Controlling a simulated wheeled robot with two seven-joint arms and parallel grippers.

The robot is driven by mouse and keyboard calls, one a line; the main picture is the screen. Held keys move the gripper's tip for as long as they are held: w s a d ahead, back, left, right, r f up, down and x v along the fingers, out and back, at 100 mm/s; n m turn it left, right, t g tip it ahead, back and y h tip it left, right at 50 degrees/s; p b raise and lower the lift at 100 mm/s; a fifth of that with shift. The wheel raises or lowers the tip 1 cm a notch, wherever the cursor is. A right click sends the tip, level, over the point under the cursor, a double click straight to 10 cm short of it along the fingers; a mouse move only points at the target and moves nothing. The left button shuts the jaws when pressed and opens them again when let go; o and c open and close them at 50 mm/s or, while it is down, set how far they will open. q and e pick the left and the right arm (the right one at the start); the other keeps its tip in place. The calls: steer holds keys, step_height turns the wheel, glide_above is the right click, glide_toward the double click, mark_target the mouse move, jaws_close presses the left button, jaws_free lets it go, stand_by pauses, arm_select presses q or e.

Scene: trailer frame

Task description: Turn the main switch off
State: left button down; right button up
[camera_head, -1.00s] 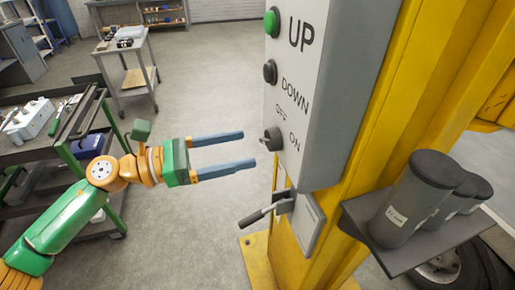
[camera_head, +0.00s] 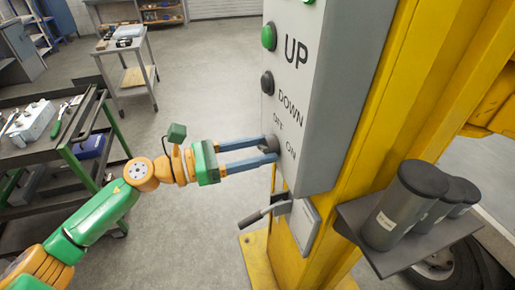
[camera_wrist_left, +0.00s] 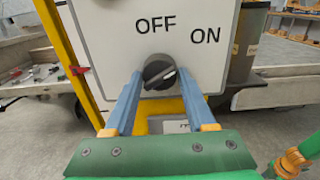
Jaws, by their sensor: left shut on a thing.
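The main switch is a dark rotary knob (camera_wrist_left: 160,74) on a light grey control box (camera_head: 330,90), below the OFF and ON labels. In the left wrist view its light pointer mark tilts toward the upper right, on the ON side. My left gripper (camera_head: 272,146) reaches the knob from the left in the head view. Its two blue fingers (camera_wrist_left: 158,90) stand on either side of the knob and are shut on it. In the head view the fingertips partly hide the knob. My right gripper is not in view.
A green UP button (camera_head: 269,37) and a black DOWN button (camera_head: 267,83) sit above the switch. A lever handle (camera_head: 262,214) sticks out below the box. A yellow post (camera_head: 385,110) carries a shelf with grey canisters (camera_head: 402,205). A tool cart (camera_head: 60,150) stands at left.

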arm_select(q)
steer(key=shift+n, duration=0.3)
steer(key=n+p, duration=0.2)
steer(key=n, duration=0.3)
steer(key=shift+r+n+p, duration=0.15)
steer(key=shift+n+p, duration=0.25)
steer(key=n+p, duration=0.2)
steer(key=n, duration=0.3)
steer(key=shift+s+p, duration=0.1)
steer(key=shift+p, duration=0.3)
steer(key=shift+n, duration=0.4)
steer(key=shift+c, duration=1.2)
jaws_free()
